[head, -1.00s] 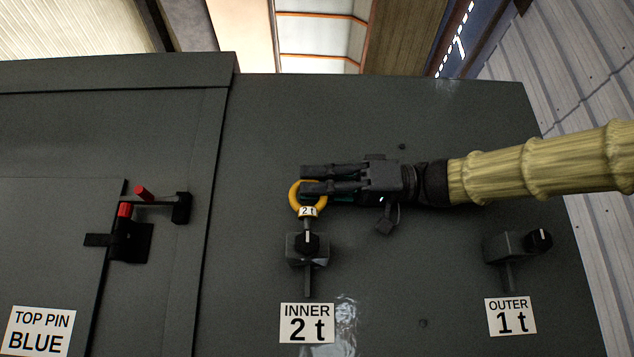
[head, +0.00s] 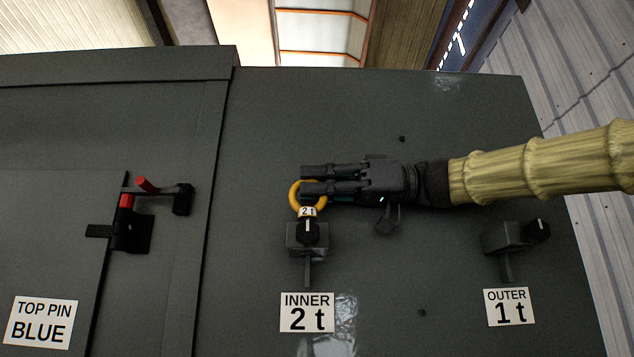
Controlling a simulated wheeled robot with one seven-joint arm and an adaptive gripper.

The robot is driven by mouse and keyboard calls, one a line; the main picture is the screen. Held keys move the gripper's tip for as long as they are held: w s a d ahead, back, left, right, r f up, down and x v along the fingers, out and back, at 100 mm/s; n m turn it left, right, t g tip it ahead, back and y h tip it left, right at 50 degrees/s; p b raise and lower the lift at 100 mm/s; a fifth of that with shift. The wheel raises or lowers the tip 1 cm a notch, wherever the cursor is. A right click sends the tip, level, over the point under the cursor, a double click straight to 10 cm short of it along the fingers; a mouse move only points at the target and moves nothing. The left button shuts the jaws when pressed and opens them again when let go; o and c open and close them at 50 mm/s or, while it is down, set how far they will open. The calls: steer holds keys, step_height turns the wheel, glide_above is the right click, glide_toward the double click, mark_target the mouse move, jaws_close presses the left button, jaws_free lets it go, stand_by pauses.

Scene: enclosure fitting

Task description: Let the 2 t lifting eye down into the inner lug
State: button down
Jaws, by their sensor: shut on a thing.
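The yellow 2 t lifting eye (head: 296,203) is a ring with a white "2 t" tag. My gripper (head: 312,180) comes in from the right and is shut on the ring's upper right part. The eye is upright, directly over the inner lug (head: 296,238), a dark grey block above the "INNER 2 t" label (head: 307,312). The eye's lower end meets the lug's top in this view, behind the lug's black knob (head: 307,230). The knob and tag hide how far its shank is in.
The outer lug (head: 503,237) with its black knob is at the right above the "OUTER 1 t" label (head: 509,307). A latch with red pins (head: 127,202) is on the left door. The grey panel between the lugs is clear.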

steer(key=shift+f+b, duration=0.35)
steer(key=shift+f, duration=0.3)
steer(key=c, duration=1.5)
jaws_free()
steer(key=shift+o, duration=0.2)
steer(key=shift+d, duration=0.1)
steer(key=d, duration=1.2)
steer(key=shift+d, duration=0.1)
